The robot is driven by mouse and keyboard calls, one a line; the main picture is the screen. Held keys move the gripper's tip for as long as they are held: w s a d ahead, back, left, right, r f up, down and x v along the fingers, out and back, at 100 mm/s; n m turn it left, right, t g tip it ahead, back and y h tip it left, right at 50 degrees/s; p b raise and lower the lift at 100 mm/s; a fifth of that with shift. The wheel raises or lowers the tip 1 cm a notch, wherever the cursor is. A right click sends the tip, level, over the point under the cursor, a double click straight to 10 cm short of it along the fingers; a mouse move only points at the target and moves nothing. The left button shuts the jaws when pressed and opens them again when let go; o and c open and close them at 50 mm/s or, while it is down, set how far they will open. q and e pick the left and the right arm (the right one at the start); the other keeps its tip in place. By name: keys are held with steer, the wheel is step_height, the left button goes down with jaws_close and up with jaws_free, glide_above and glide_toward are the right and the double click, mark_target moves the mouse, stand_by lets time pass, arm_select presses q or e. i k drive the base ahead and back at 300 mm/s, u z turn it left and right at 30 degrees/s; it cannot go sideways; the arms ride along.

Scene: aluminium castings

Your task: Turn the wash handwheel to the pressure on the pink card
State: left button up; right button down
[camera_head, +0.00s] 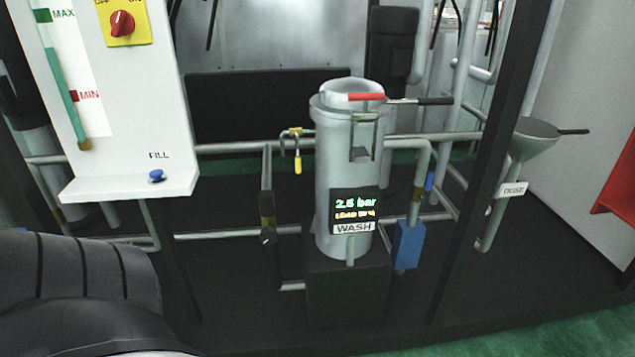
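The wash unit is an upright grey cylinder (342,165) in the middle. Its dark display (355,205) shows a pressure that looks like 2.6 bar, with a blurred yellow line below it. A white WASH label (354,228) sits under the display. A bar with a red grip (366,97) and a dark right end (435,101) lies across the cylinder's top. I cannot make out a round handwheel. No pink card shows. Neither gripper is in view.
A white panel (125,90) at the left carries a red switch (122,23), a level gauge and a blue FILL button (157,176). A grey DOSE funnel (533,140) stands at the right. Pipes and dark posts surround the cylinder. A yellow-handled part (298,165) hangs at its left.

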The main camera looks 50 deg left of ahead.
mark_target(269, 235)
steer(key=u, duration=0.55)
steer(key=i, duration=1)
steer(key=u, duration=0.85)
